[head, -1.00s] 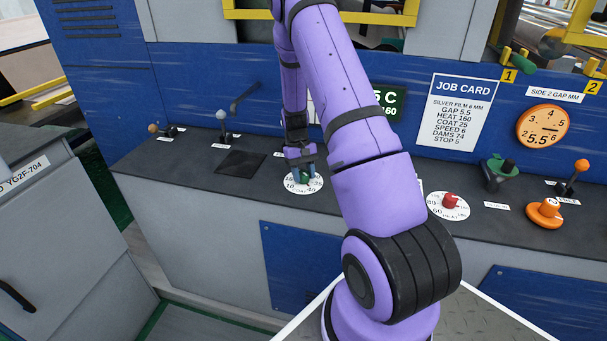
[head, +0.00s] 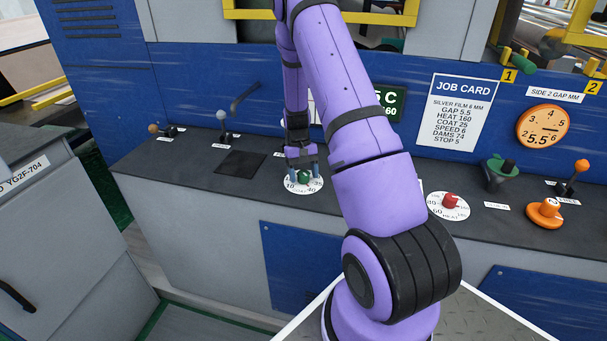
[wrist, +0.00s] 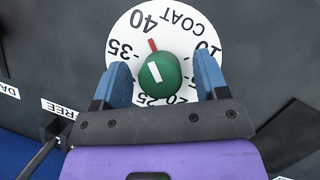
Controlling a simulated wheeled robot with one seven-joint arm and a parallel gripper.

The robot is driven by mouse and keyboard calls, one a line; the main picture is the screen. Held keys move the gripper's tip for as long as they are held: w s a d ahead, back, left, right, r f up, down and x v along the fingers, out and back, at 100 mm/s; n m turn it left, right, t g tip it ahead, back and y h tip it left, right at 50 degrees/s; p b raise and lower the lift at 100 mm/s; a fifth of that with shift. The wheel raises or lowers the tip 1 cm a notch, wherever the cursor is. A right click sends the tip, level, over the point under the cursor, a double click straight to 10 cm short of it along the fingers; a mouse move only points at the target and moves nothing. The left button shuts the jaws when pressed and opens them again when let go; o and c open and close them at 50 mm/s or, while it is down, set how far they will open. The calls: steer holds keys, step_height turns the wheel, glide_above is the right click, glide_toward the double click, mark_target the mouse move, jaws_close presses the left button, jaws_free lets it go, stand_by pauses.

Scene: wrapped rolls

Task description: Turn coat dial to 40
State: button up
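The coat dial is a white round plate (head: 303,190) on the console top, with a green knob (head: 304,177) at its middle. The wrist view shows the plate (wrist: 122,38) and the knob (wrist: 160,76) from above. A white line marks the knob's top, and a red mark at its edge points toward the 40. My gripper (head: 303,170) is open, pointing down at the knob. In the wrist view, the blue fingers of my gripper (wrist: 164,77) stand on either side of the knob, with gaps visible. The plate's lower numbers are partly hidden.
A red-knobbed heat dial (head: 450,201) sits to the right, past my arm. A job card (head: 460,112) on the back panel reads COAT 25. Levers (head: 223,122) stand at the left. An orange knob (head: 545,212) and a green handle (head: 500,168) are at the right.

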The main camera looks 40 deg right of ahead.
steer(key=shift+r, duration=0.1)
steer(key=v, duration=1)
steer(key=shift+r, duration=0.3)
steer(key=shift+w, duration=0.2)
